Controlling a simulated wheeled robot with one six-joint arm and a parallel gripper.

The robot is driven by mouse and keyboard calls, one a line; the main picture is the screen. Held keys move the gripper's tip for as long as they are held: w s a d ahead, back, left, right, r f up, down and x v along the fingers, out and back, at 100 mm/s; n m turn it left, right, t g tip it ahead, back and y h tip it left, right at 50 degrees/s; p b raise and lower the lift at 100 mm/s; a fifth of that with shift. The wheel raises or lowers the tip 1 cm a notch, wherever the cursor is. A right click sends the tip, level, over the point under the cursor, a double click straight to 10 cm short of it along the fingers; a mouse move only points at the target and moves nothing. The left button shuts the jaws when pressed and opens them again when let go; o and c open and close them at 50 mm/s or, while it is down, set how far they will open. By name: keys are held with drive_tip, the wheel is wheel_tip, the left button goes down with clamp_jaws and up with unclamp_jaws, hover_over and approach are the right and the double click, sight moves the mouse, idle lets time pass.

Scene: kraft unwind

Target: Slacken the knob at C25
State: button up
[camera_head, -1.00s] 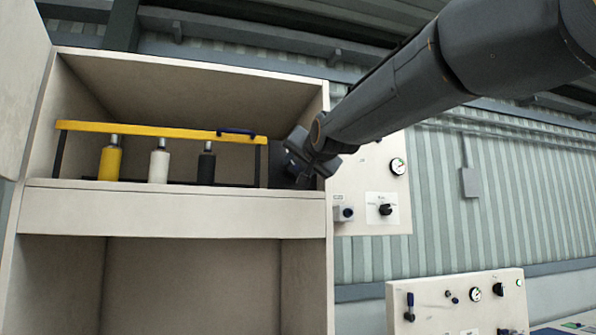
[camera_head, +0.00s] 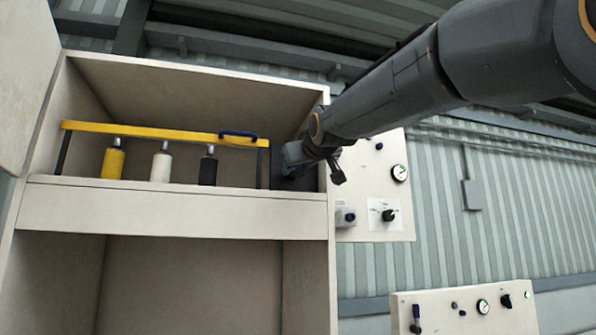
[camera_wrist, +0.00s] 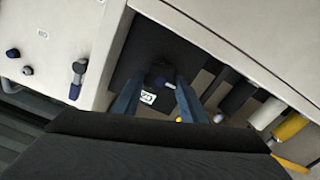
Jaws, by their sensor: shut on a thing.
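My gripper (camera_wrist: 160,84) reaches into the right end of the cabinet's upper compartment, its two blue-grey fingers around a dark knob (camera_wrist: 160,71). The gripper is shut on this knob, which is partly hidden between the fingers. A small white label (camera_wrist: 148,97) beside the knob shows what looks like "C2", with the rest hard to read. In the head view my gripper (camera_head: 294,155) sits at the compartment's right wall, and the knob is hidden there.
A yellow bar (camera_head: 160,130) with a blue handle (camera_head: 238,134) stands left of my gripper, above yellow, white and black cylinders (camera_head: 160,167). The cabinet's right wall (camera_head: 325,210) is close to my wrist. A panel (camera_head: 378,160) with a gauge and knobs is just outside.

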drive_tip(key=n, duration=0.4)
drive_tip(key=shift+a+b, duration=0.1)
drive_tip(key=shift+b, duration=0.2)
drive_tip(key=shift+f, duration=0.1)
idle(0.4)
drive_tip(key=o, duration=1.1)
drive_tip(key=shift+w, duration=0.2)
drive_tip(key=shift+c, duration=0.2)
drive_tip(key=shift+s, duration=0.1)
drive_tip(key=b+v, duration=0.3)
drive_tip(key=v, duration=0.4)
drive_tip(key=shift+s, duration=0.4)
